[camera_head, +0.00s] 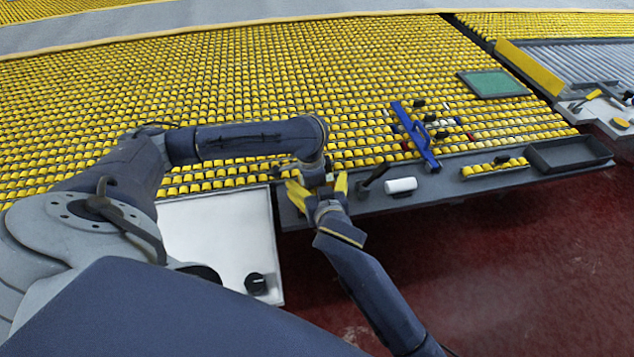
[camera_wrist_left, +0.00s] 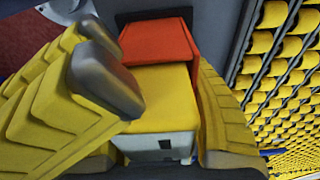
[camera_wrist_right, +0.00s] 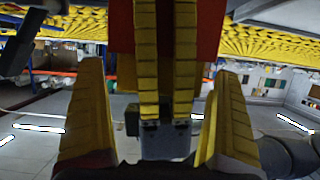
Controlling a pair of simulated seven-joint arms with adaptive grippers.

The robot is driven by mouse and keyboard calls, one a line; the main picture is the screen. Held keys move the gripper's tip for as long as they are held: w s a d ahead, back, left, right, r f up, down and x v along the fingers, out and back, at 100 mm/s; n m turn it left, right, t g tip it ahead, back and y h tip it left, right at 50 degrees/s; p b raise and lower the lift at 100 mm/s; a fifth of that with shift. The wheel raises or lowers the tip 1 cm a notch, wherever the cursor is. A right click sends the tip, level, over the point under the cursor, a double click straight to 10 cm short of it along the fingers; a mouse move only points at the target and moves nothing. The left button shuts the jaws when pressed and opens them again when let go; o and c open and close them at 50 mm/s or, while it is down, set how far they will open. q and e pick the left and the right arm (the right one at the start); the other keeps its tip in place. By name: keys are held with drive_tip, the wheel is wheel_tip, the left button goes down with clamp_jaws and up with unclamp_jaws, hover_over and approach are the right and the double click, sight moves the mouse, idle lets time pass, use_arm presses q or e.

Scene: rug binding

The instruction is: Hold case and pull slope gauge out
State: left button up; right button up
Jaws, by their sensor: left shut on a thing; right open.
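My left gripper (camera_wrist_left: 155,85) is shut on a block-like piece with an orange-red part (camera_wrist_left: 158,40), a yellow part (camera_wrist_left: 165,100) and a pale grey end (camera_wrist_left: 160,147). I cannot tell which part is the case and which the slope gauge. My right gripper (camera_head: 317,184) is open, its yellow fingers pointing up toward the left gripper above the bench's front edge. In the right wrist view a grey part (camera_wrist_right: 165,142) stands between the open fingers, with a gap on each side. Ridged yellow strips and red show above it. The left gripper hides much in the head view.
A dark shelf (camera_head: 460,180) runs along the front of the yellow roller bed (camera_head: 250,80). On it lie a white cylinder (camera_head: 400,186) and a dark tray (camera_head: 570,153). A blue tool (camera_head: 415,135) lies on the rollers. A white panel (camera_head: 215,235) is at the left.

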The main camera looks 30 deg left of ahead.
drive_tip(key=shift+w+a+f, duration=0.1)
drive_tip(key=shift+w+a, duration=0.05)
drive_tip(key=c, duration=1.2)
drive_tip(key=o, duration=0.5)
drive_tip(key=c, duration=0.4)
drive_tip(key=shift+c, duration=0.2)
